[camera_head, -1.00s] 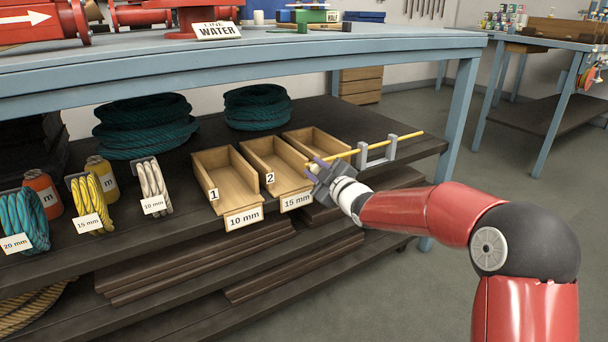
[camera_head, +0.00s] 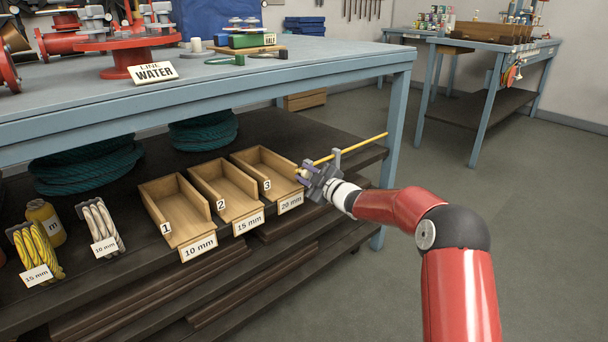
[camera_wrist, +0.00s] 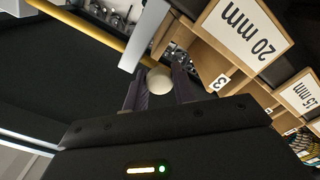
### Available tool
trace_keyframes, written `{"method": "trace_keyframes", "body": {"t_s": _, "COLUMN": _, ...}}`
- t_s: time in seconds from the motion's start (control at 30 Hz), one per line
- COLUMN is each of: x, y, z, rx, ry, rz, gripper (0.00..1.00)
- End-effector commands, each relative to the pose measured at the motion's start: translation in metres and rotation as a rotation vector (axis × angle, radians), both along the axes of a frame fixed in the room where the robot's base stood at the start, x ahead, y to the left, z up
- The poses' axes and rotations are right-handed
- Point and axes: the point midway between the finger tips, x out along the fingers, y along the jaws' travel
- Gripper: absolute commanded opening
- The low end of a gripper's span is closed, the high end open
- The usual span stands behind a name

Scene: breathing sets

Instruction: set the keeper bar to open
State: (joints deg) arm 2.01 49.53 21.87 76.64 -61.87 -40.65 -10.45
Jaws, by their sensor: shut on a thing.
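The keeper bar (camera_head: 362,146) is a thin yellow rod above the shelf, to the right of the tray marked 3. It runs through a grey bracket (camera_head: 337,159), and its far end sticks out beyond it. In the wrist view the yellow bar (camera_wrist: 85,33) crosses the upper left, and a pale round knob (camera_wrist: 159,80) sits between my fingers. My gripper (camera_head: 307,173) is at the near end of the bar, beside the front right corner of tray 3, shut on the knob. The gripper hides part of the bar's near end and bracket.
Wooden trays 1 (camera_head: 176,209), 2 (camera_head: 226,190) and 3 (camera_head: 268,171) stand left of the gripper, labelled 10, 15 and 20 mm. Rope coils (camera_head: 88,166) lie behind and left. The blue bench top (camera_head: 290,75) and its leg (camera_head: 393,150) bound the space above and right.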

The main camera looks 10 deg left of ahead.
Motion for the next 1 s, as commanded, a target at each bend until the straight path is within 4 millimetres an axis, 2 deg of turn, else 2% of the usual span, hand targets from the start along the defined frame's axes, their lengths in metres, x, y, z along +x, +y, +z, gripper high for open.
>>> {"method": "trace_keyframes", "body": {"t_s": 0.1, "x": -0.002, "y": 0.005, "z": 0.0, "rx": 0.004, "ry": 0.002, "rz": 0.006, "gripper": 0.0}}
{"method": "trace_keyframes", "body": {"t_s": 0.13, "x": -0.002, "y": 0.005, "z": 0.0, "rx": 0.004, "ry": 0.002, "rz": 0.006, "gripper": 0.29}}
{"method": "trace_keyframes", "body": {"t_s": 0.3, "x": -0.002, "y": 0.004, "z": 0.0, "rx": 0.002, "ry": 0.002, "rz": 0.005, "gripper": 0.48}}
{"method": "trace_keyframes", "body": {"t_s": 0.67, "x": -0.005, "y": 0.006, "z": -0.001, "rx": 0.001, "ry": 0.0, "rz": 0.004, "gripper": 0.48}}
{"method": "trace_keyframes", "body": {"t_s": 0.77, "x": -0.014, "y": 0.013, "z": -0.003, "rx": 0.001, "ry": -0.001, "rz": 0.006, "gripper": 0.48}}
{"method": "trace_keyframes", "body": {"t_s": 1.0, "x": -0.048, "y": 0.042, "z": -0.004, "rx": 0.0, "ry": -0.002, "rz": 0.006, "gripper": 0.48}}
